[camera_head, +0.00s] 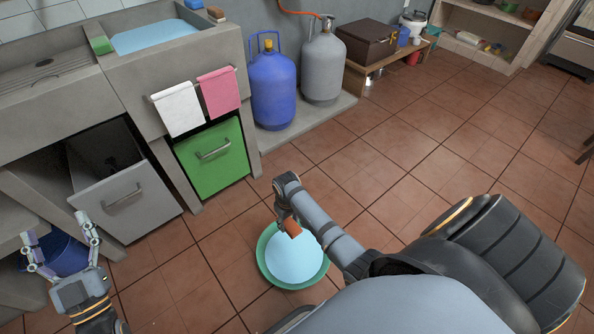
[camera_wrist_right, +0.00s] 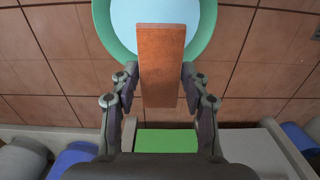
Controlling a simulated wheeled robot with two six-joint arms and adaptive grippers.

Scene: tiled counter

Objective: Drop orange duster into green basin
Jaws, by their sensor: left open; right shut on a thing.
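The orange duster (camera_head: 292,228) is a small block held in my right gripper (camera_head: 284,217). In the right wrist view the duster (camera_wrist_right: 161,62) is clamped between both fingers of the right gripper (camera_wrist_right: 160,90), its long side pointing away. The green basin (camera_head: 264,257), with light blue inside, stands on the floor under the right gripper. In the head view the duster overlaps the basin's upper edge; in the wrist view the basin rim (camera_wrist_right: 207,30) shows behind the duster's far part. My left gripper (camera_head: 62,256) is open and empty at the lower left.
A counter with a sink (camera_head: 160,37) and an open grey drawer (camera_head: 125,200) stands at left. A blue bucket (camera_head: 66,252) is behind the left gripper. Blue (camera_head: 272,88) and grey (camera_head: 323,70) gas cylinders stand beyond the green cabinet door (camera_head: 212,157). Tiled floor to the right is clear.

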